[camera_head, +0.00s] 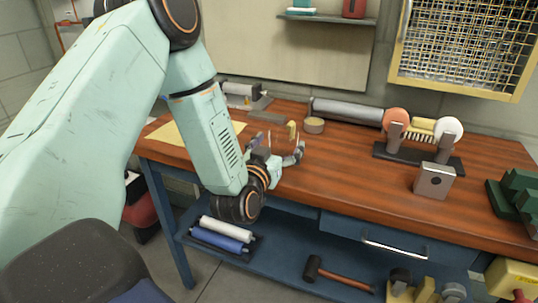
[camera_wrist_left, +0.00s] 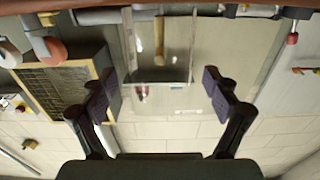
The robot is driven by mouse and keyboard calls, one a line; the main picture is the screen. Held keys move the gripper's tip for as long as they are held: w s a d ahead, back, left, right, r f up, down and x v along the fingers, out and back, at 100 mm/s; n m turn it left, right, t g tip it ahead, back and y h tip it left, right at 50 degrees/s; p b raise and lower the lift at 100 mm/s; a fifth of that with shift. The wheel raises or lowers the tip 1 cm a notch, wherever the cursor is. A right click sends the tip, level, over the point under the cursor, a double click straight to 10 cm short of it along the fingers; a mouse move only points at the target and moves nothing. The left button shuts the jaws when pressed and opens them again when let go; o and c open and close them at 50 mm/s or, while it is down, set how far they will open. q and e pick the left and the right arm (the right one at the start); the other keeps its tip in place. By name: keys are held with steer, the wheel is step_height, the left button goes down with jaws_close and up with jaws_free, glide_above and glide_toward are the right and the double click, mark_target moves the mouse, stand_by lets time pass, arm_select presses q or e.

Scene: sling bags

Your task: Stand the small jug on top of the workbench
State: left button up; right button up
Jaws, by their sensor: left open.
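A clear, see-through vessel, which looks like the small jug (camera_wrist_left: 135,60), shows in the left wrist view, upside down in that picture. It lies ahead of my left gripper (camera_wrist_left: 160,90), between the lines of its two fingers. My left gripper is open, and I see no finger pressed on the vessel. In the head view the left gripper (camera_head: 279,150) is low over the workbench (camera_head: 345,180), near its front left part. The jug is hard to make out there; I cannot tell whether it touches the bench. My right gripper is out of view.
A bench grinder (camera_head: 420,155), a metal box (camera_head: 434,181) and a green vise (camera_head: 520,197) stand on the right. A round tin (camera_head: 314,125) and a grey cylinder (camera_head: 346,111) are at the back. The bench's middle is clear.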

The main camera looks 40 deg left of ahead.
arm_select(q)
steer(key=v, duration=0.8)
steer(key=shift+s+p, duration=0.3)
steer(key=shift+p, duration=0.05)
